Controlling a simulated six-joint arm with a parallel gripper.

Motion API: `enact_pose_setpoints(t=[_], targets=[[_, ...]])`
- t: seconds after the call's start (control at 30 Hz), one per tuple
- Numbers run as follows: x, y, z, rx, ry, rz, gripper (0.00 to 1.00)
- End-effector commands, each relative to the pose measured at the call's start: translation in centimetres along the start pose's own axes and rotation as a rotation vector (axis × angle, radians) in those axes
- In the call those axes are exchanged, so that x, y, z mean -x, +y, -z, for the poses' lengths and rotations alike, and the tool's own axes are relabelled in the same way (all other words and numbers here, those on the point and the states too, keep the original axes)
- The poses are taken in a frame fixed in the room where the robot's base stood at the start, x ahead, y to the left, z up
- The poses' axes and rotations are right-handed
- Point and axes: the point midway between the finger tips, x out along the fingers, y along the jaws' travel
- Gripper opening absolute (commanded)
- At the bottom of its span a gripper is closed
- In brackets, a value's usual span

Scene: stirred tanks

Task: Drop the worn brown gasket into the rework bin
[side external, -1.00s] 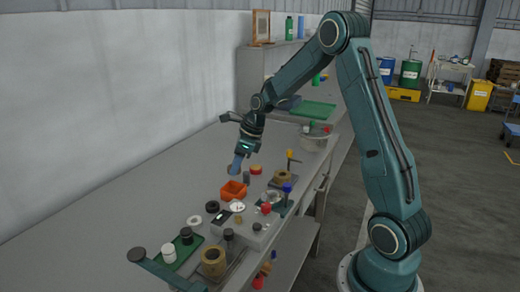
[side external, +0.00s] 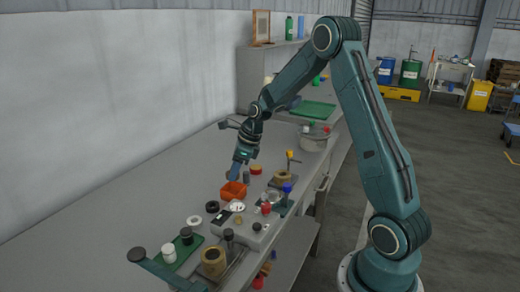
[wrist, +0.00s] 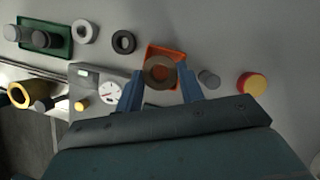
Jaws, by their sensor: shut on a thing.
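The worn brown gasket (wrist: 160,72) is a brown ring between the two blue fingers of my gripper (wrist: 160,90) in the wrist view. My gripper is shut on it. In the side view my gripper (side external: 235,173) points down just above an orange open-topped bin (side external: 232,192); the gasket is too small to make out there. In the wrist view the orange bin (wrist: 178,50) shows behind the ring, which covers part of it. No label on the bin can be read.
A black ring (wrist: 123,42) and a white ring (wrist: 85,32) lie beside the bin. A grey device with a dial (wrist: 110,92), a green tray (wrist: 62,45) and a red-yellow round piece (wrist: 252,84) are also near. The bench toward the wall is clear.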

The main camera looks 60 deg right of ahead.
Motion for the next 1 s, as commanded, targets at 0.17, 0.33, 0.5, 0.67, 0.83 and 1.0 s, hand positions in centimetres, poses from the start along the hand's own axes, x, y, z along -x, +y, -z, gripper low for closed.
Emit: enact_pose_setpoints(t=[0.17, 0.33, 0.5, 0.67, 0.83, 1.0], targets=[[-1.0, 0.0, 0.4, -0.001, 0.001, -0.001, 0.16], [-1.9, 0.1, 0.8, -0.001, 0.001, -0.002, 0.16], [-2.6, 0.1, 1.1, 0.000, 0.001, -0.002, 0.16], [-3.0, 0.1, 1.2, 0.000, 0.000, -0.001, 0.16], [-3.1, 0.0, 1.3, 0.000, 0.000, -0.001, 0.16], [-3.1, 0.0, 1.3, 0.000, 0.000, -0.001, 0.16]])
